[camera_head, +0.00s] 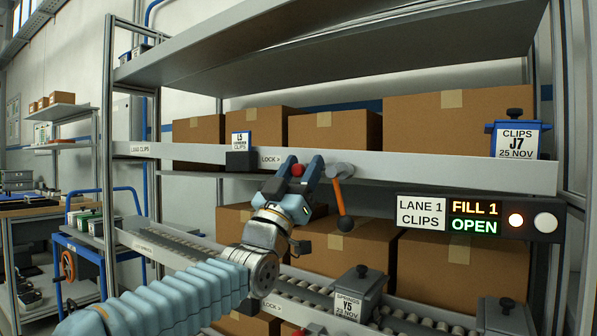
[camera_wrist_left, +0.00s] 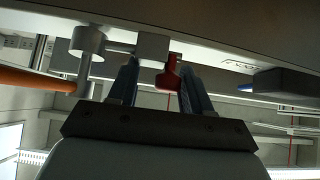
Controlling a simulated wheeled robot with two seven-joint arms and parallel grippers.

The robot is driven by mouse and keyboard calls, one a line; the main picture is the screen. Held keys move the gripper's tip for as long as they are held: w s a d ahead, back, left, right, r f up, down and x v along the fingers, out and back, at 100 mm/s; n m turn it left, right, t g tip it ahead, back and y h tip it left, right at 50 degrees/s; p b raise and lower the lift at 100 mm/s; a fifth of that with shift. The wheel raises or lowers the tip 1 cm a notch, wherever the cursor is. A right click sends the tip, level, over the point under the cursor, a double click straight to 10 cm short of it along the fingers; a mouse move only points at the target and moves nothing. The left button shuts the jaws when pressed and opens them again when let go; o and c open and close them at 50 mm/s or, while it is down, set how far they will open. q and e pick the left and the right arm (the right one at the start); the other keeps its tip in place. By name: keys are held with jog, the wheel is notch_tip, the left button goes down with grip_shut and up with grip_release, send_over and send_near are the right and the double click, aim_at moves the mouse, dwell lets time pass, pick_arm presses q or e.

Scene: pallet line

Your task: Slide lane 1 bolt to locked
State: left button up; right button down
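The lane 1 bolt shows as a red knob (camera_head: 297,170) on the front of the middle shelf rail (camera_head: 400,168), just right of a "LOCK >" label (camera_head: 271,158). In the left wrist view the red knob (camera_wrist_left: 168,76) hangs below the rail. My left gripper (camera_head: 302,164) is up at the rail with its fingers on either side of the knob. In the wrist view the left gripper (camera_wrist_left: 158,80) is open, with a clear gap on one side of the knob and the other finger close to it. My right gripper is not in view.
A lever with an orange handle (camera_head: 341,200) hangs just right of the gripper. The lane 1 sign (camera_head: 475,218) reads "FILL 1 OPEN", with a lit lamp (camera_head: 516,220). Cardboard boxes (camera_head: 455,118) stand behind the rail.

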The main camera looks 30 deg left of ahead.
pick_arm(q)
jog(key=shift+a, duration=0.15)
jog(key=shift+s+f, duration=0.1)
jog(key=shift+f, duration=0.15)
jog(key=b+v, duration=0.5)
jog(key=v, duration=0.8)
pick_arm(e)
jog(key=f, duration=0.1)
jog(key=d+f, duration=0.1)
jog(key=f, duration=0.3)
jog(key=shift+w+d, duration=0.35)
pick_arm(q)
jog(key=shift+s+f, duration=0.15)
